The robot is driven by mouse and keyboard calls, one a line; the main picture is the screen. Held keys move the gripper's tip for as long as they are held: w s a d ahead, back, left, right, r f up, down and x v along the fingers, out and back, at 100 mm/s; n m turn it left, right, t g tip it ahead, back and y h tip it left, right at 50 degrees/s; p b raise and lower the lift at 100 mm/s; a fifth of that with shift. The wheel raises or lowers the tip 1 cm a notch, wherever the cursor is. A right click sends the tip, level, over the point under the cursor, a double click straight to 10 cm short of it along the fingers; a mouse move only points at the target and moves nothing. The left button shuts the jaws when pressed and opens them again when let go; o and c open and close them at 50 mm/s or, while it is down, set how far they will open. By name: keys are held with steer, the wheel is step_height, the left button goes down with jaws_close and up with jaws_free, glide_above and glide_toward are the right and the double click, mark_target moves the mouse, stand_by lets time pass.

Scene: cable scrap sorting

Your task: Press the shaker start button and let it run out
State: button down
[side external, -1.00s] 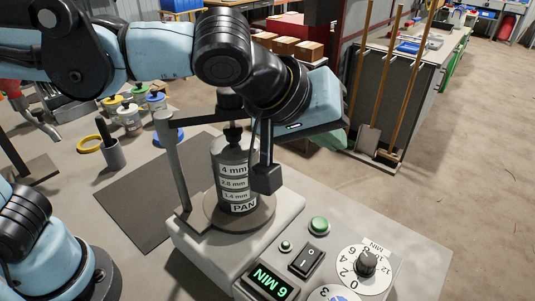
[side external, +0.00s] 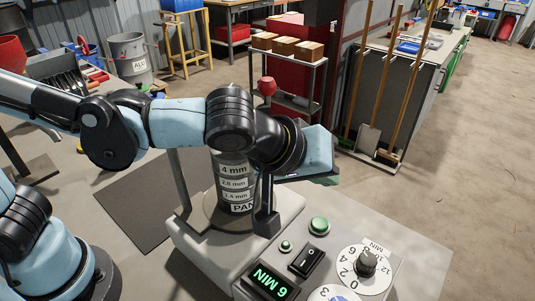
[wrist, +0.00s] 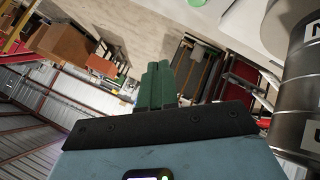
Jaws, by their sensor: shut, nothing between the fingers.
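The shaker (side external: 190,240) stands on the bench with a grey sieve stack (side external: 233,185) upright on it, labelled 4 mm down to PAN. Its front panel has a large green button (side external: 319,226), a small green light or button (side external: 285,246) and a black rocker switch (side external: 306,262). The green display (side external: 270,282) reads 6 MIN, upside down.
A timer dial (side external: 365,263) marked MIN sits right of the switch. An upright post (side external: 180,185) stands left of the stack. The space above the panel is clear.

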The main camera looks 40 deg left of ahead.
mark_target(315, 224)
steer(key=shift+f, duration=3.8)
steer(key=shift+f, duration=0.1)
steer(key=shift+f, duration=0.3)
steer(key=shift+f, duration=0.45)
steer(key=shift+r, duration=0.9)
